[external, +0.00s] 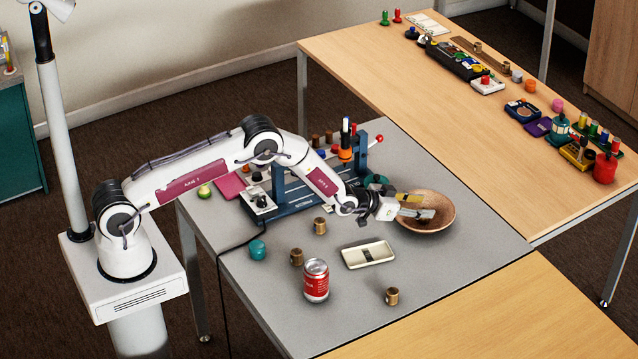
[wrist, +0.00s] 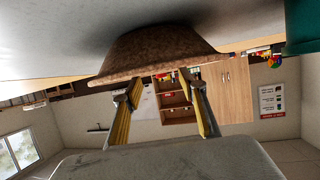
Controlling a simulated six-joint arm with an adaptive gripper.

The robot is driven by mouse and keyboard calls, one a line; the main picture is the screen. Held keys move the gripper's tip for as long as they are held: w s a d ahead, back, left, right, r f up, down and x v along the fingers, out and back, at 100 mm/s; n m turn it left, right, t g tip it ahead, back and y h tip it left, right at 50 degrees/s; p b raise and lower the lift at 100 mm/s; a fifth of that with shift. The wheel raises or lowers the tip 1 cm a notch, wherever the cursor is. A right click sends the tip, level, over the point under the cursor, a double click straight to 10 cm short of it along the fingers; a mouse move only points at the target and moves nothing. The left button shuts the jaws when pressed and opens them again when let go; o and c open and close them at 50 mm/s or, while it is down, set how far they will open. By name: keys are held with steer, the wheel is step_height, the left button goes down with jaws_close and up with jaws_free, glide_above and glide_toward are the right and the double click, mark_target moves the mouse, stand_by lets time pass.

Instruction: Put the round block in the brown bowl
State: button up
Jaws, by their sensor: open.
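The brown bowl (external: 440,222) stands upright on the grey table. My gripper (external: 420,205) is at the bowl's left side, with its fingers reaching over the rim in the external view. The fingers are apart, and no block shows between them. In the wrist view the bowl (wrist: 160,48) appears upside down beyond my open gripper (wrist: 162,95). A teal, rounded block (external: 258,250) sits on the table at the left, well away from my gripper; I cannot tell for certain that it is the round block. The fingers hide part of the bowl's inside.
A red can (external: 316,281), a cream dish (external: 368,255) and several brass cylinders (external: 392,296) stand in front of the bowl. A blue rack (external: 300,195) is behind my forearm. A teal item (external: 376,181) is close behind my gripper.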

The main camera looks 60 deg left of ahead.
steer(key=shift+r, duration=0.1)
steer(key=shift+r, duration=3.35)
